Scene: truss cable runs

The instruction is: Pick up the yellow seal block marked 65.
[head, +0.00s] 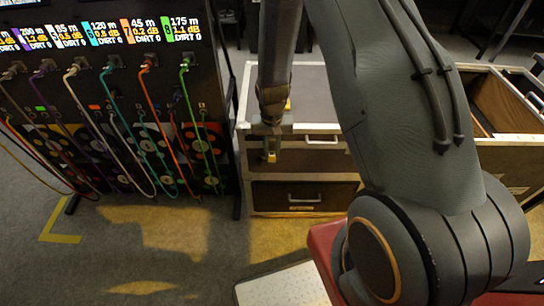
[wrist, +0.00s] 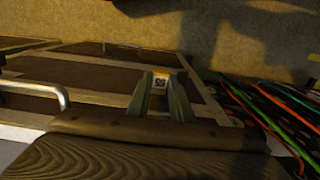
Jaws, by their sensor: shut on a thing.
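My gripper (head: 270,143) hangs in front of the cabinet in the head view, fingers pointing down. It is shut on a small yellow block (head: 271,156). In the wrist view, the block (wrist: 160,82) sits between the tips of my two fingers (wrist: 160,98). Its face carries a white label with dark digits, rotated and too small to read surely. The block is held up in front of the cabinet's drawer fronts. The fingers hide its sides.
The drawer cabinet (head: 315,84) stands behind my gripper, with metal drawer handles. A rack (head: 120,25) with lit displays and several coloured hanging cables stands at left. An open wooden-walled box (head: 510,103) is at right. Floor is clear at front left.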

